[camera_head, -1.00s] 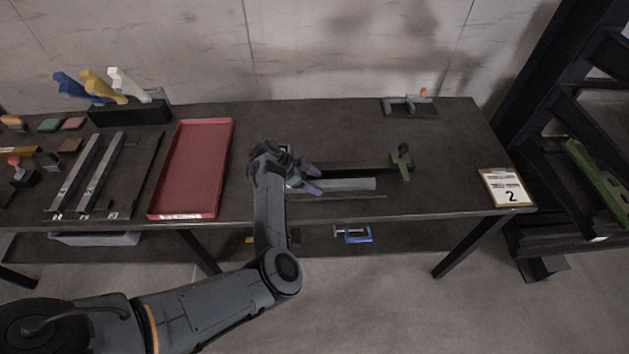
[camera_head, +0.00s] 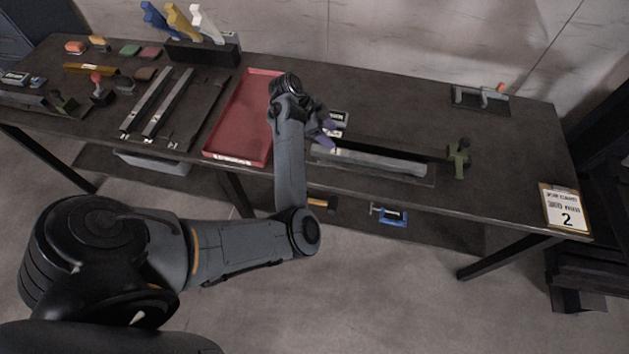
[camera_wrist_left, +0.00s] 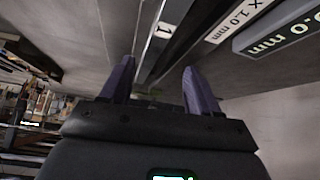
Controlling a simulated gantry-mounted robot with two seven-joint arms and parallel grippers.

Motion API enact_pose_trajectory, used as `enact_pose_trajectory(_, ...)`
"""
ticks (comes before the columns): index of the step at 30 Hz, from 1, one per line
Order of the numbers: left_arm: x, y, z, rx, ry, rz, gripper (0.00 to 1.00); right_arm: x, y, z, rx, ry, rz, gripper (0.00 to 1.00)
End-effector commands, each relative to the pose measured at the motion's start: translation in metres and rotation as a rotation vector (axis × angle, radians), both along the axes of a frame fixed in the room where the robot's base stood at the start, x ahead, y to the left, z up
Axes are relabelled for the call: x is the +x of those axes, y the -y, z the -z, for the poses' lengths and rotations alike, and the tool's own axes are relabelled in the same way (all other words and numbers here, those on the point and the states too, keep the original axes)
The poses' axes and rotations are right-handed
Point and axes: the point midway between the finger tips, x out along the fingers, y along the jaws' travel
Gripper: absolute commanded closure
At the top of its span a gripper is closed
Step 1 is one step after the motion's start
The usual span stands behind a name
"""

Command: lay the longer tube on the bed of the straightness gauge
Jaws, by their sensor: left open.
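Two grey bars or tubes, one left (camera_head: 147,103) and one right (camera_head: 168,103), lie side by side on a dark board at the left of the table; their lengths look similar. What looks like the straightness gauge, a long dark fixture (camera_head: 400,148), is right of centre with a green post (camera_head: 458,158) at its right end. A light grey bar (camera_head: 380,163) lies along it; I cannot tell whether it is a tube or the bed. My left gripper (camera_head: 331,134) is open and empty near the bar's left end. In the wrist view its purple fingers (camera_wrist_left: 152,85) are apart. My right gripper is not in view.
A red tray (camera_head: 211,147) lies left of my left arm. A small grey fixture (camera_head: 482,97) stands at the back right, and a sign marked 2 (camera_head: 565,208) at the right edge. A blue clamp (camera_head: 389,216) is on the lower shelf.

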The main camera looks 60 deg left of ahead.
Motion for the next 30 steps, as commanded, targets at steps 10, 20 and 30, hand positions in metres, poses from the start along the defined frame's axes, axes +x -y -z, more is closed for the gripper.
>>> enact_pose_trajectory(10, -0.088, 0.006, 0.015, 0.379, -0.227, -0.386, 0.39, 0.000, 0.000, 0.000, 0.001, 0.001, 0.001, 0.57)
enact_pose_trajectory(20, -0.176, 0.161, 0.040, 0.347, -0.212, -0.495, 0.39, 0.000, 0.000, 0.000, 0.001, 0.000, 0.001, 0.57)
enact_pose_trajectory(30, -0.241, 0.245, 0.039, 0.190, -0.265, -0.528, 0.39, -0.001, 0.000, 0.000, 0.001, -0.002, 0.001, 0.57)
